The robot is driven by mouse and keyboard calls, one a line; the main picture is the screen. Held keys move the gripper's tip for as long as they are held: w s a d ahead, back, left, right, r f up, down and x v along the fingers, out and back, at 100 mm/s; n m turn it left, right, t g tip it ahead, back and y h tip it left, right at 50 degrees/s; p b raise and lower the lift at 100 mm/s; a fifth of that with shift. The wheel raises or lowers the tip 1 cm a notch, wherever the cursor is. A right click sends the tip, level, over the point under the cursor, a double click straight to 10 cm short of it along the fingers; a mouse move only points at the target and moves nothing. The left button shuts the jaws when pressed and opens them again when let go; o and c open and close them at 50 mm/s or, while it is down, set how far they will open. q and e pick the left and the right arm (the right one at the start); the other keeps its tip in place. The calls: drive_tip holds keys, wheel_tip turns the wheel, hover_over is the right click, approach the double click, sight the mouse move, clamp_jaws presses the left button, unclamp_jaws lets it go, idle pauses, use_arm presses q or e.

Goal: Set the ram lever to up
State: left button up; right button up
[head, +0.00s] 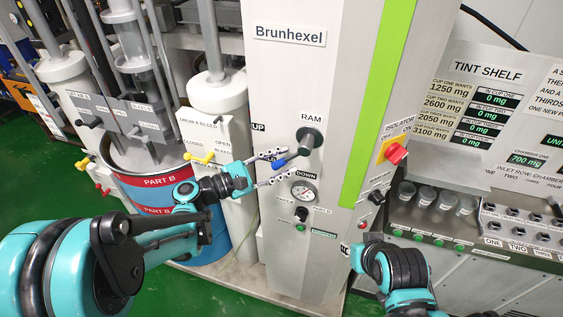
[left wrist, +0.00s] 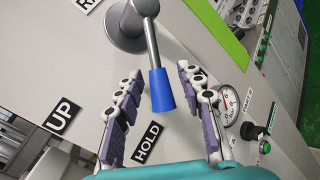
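The ram lever is a grey hub (head: 309,140) with a rod and a blue tip (head: 280,163), on the white cabinet under the RAM label (head: 311,118). The rod points left and a little down, between the UP label (head: 258,127) and the DOWN label (head: 306,175). In the left wrist view the blue tip (left wrist: 161,92) points toward the HOLD label (left wrist: 148,143). My left gripper (head: 288,162) is open, with one finger on each side of the blue tip and visible gaps on both sides. My right gripper (head: 350,252) is low right; its fingers are unclear.
A pressure gauge (head: 304,192) and a black knob (head: 301,214) sit just below the lever. A red isolator switch (head: 396,153) is on the cabinet's right side. A drum (head: 158,192) stands left behind my left arm. The tint shelf (head: 490,95) is at right.

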use_arm(q)
clamp_jaws()
drive_tip(key=shift+r, duration=0.1)
